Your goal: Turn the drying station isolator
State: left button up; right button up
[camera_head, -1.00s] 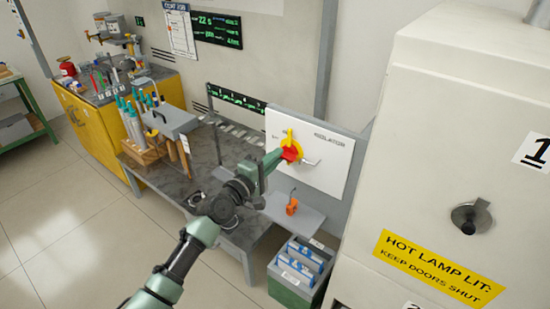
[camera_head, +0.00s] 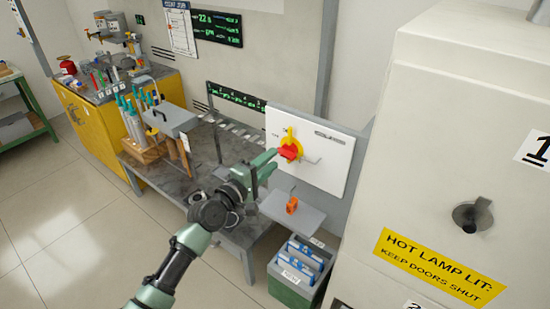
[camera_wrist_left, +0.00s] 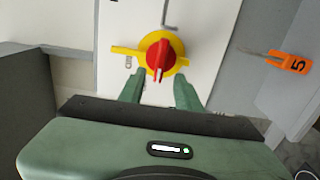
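The isolator panel (camera_head: 335,165) is a white board on a grey post. Its red knob (camera_head: 289,152) sits on a yellow plate (camera_head: 290,134) whose tab points up. In the left wrist view the red knob (camera_wrist_left: 160,56) has a white mark at its lower end, on the side towards me. My left gripper (camera_head: 268,164) is left of and below the knob in the head view. In the wrist view its two fingers (camera_wrist_left: 160,80) are apart and empty, with the knob just beyond their tips. The panel's small lettering is too small to read. My right gripper is not seen.
An orange tag (camera_head: 292,205) hangs at a grey shelf below the panel. A green bin (camera_head: 290,291) with blue-white packs stands beneath it. A large white cabinet (camera_head: 450,130) with a hot-lamp warning stands close at right. A dark-topped bench (camera_head: 165,180) with tools is at left.

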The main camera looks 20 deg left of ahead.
pick_arm(q)
jog(key=v, duration=0.5)
jog(key=shift+b, duration=0.3)
jog(key=s+a+f+m+g+y+b, duration=0.15)
jog(key=s+f, duration=0.25)
jog(key=f, duration=0.9)
jog(key=s+a+f+m+g+y, duration=0.1)
jog(key=s+f+m+g, duration=0.25)
jog(key=f, duration=0.95)
jog(key=s+a+f+m+g+y, duration=0.15)
jog(key=s+f, duration=0.35)
jog(key=f, duration=0.8)
jog(key=s+f+m+g+y+b, duration=0.15)
jog(key=s+f+m+g, duration=0.4)
jog(key=s+f, duration=1.25)
jog(key=s+d+f+m+g, duration=0.1)
jog(key=s+f+m+g, duration=0.1)
jog(key=s, duration=0.9)
jog(key=s+f+m+g, duration=0.2)
jog(key=s+f, duration=0.2)
jog(key=s, duration=0.7)
jog(key=shift+s+d+m+y, duration=0.35)
jog(key=shift+m, duration=0.05)
